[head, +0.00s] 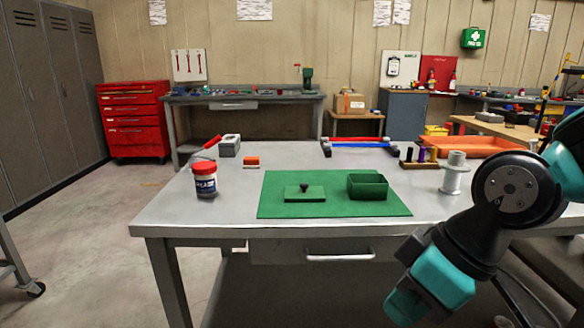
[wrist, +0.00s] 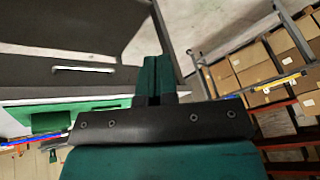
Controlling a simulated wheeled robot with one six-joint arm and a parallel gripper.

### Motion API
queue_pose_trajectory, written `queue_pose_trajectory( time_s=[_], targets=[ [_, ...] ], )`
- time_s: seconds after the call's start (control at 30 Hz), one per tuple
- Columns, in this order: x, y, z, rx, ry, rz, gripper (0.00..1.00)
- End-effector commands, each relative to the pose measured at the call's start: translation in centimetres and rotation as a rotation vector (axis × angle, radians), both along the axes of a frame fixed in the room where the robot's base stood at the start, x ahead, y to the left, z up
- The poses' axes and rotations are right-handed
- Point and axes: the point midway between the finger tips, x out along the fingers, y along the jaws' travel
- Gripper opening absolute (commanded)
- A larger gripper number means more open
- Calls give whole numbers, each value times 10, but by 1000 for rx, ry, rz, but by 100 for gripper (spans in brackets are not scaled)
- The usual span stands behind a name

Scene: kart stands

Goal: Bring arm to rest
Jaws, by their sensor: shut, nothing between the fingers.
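My arm (head: 480,220) is folded at the right front of the head view, in front of the grey workbench (head: 200,222). Its bent teal and black links hide the bench's right front part. In the wrist view my gripper (wrist: 155,78) shows its two teal fingers together, with no gap and nothing between them. They are apart from the bench, whose drawer handle (wrist: 84,69) shows at the left. I cannot clearly make out the fingers in the head view.
On the bench, a green mat (head: 285,208) bears a green lid (head: 304,194) and an open green box (head: 367,187). A red-capped jar (head: 205,182) and a metal spool (head: 454,172) stand nearby. A shelf with cardboard boxes (wrist: 252,66) is right in the wrist view.

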Motion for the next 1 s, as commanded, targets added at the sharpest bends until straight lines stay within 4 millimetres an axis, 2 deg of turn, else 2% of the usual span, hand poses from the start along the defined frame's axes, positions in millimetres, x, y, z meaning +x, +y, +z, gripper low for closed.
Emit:
queue_pose_trajectory(
  time_s=[0.03,0.2,0.23,0.47,0.7,0.83,1.0],
  targets=[
    [-18,-2,7,-7,45,-38,0],
    [-73,-15,22,-59,214,-187,0],
    [-69,-14,38,-58,213,-185,0],
    [-68,-14,92,-57,212,-183,0],
    [-67,-14,158,-56,211,-182,0],
    [-67,-14,176,-56,211,-182,0],
    [-67,-14,179,-56,211,-182,0]
  ],
)
